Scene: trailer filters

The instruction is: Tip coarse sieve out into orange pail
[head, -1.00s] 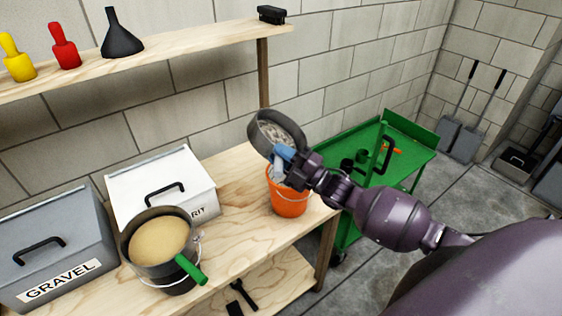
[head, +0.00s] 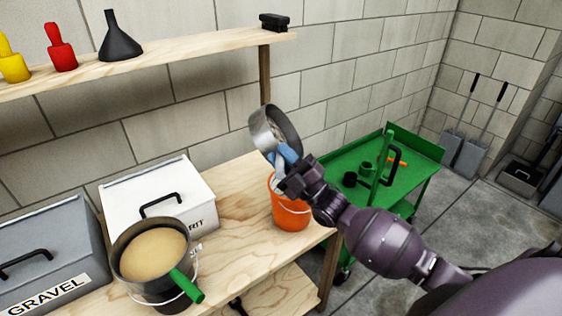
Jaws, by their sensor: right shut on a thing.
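The coarse sieve (head: 268,127) is a round grey metal pan with a blue handle (head: 287,157). My right gripper (head: 285,171) is shut on that handle and holds the sieve in the air. The sieve is tilted steeply, with some grey material visible inside it. The orange pail (head: 291,214) stands on the bench, below the gripper and the sieve. The gripper hides part of the pail's rim and opening, so its contents cannot be seen. My left gripper is not in view.
A sieve with a green handle (head: 186,285), filled with tan material, sits on a bucket at front left. A white bin (head: 158,186) and a grey GRAVEL bin (head: 45,265) stand on the wooden bench (head: 243,201). A green cart (head: 420,150) stands to the right.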

